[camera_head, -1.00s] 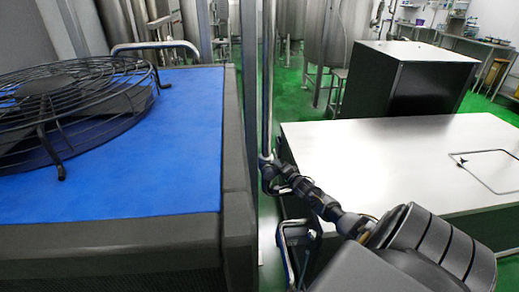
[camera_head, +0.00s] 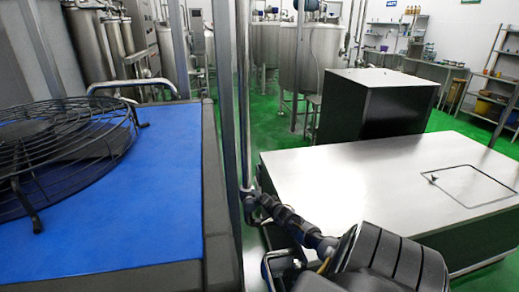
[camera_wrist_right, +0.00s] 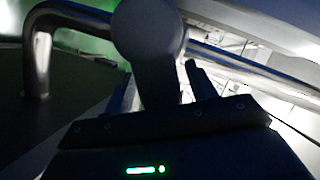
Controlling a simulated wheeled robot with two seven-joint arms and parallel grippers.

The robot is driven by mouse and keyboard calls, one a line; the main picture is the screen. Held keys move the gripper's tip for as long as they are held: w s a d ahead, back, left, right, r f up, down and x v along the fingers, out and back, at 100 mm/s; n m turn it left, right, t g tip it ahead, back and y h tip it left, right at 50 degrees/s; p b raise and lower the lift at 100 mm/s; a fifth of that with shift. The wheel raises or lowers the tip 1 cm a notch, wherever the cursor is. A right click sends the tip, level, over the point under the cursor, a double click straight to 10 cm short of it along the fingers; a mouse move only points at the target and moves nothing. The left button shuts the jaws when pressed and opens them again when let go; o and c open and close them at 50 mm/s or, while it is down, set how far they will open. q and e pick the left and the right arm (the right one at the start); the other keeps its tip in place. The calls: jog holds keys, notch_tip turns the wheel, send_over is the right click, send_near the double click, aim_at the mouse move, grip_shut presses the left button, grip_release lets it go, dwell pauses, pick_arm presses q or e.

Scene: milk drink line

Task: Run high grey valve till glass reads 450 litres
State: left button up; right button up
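My right arm (camera_head: 395,262) comes in from the bottom right in the head view; its fingers are not clear there. A dark jointed fitting (camera_head: 290,218) slopes from an upright metal pipe (camera_head: 243,120) toward it. In the right wrist view, a grey round-headed part (camera_wrist_right: 148,30) with a thick stem, possibly the grey valve's handle, stands in front of my right gripper (camera_wrist_right: 162,76). Dark fingers show on both sides of the stem; I cannot tell whether they touch it. No litre reading can be made out. My left gripper is not in view.
A blue-topped machine (camera_head: 150,225) with a black wire fan guard (camera_head: 75,140) fills the left. A flat steel tank top (camera_head: 360,180) with a hatch lies right, a dark box (camera_head: 375,108) behind it. Steel tanks (camera_head: 295,55) stand farther back. Green floor (camera_head: 280,120) shows between.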

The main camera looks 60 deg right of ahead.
jog(key=shift+s, duration=0.1)
jog(key=v, duration=1)
jog(key=shift+s+p, duration=0.3)
jog(key=shift+p, duration=0.1)
jog(key=shift+a+r, duration=0.1)
jog(key=shift+a, duration=0.05)
